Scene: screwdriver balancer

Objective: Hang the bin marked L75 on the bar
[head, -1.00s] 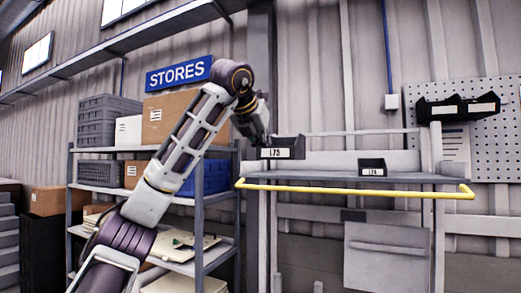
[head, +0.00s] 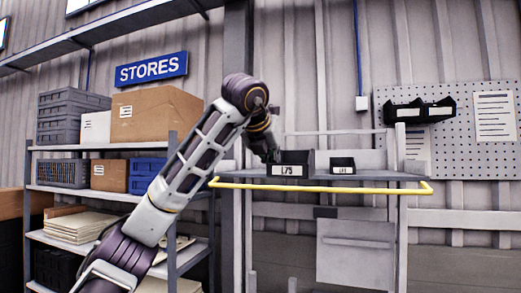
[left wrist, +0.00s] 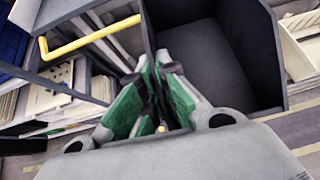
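The dark bin marked L75 (head: 288,158) is at the left part of the rack, just above and behind the yellow bar (head: 320,188) in the head view. My left gripper (head: 269,153) is at the bin's left side. In the left wrist view the green-padded fingers (left wrist: 160,95) are closed on either side of the bin's thin wall. The bin's empty inside (left wrist: 212,62) is right of them, and the bar's end (left wrist: 95,37) is at upper left. Whether the bin touches the bar or shelf, I cannot tell. My right gripper is in neither view.
A smaller labelled bin (head: 343,165) stands on the rack to the right of L75. Dark bins (head: 419,111) hang on the pegboard at right. A storage shelf with a cardboard box (head: 157,115) stands at left. The bar's right half is clear in front.

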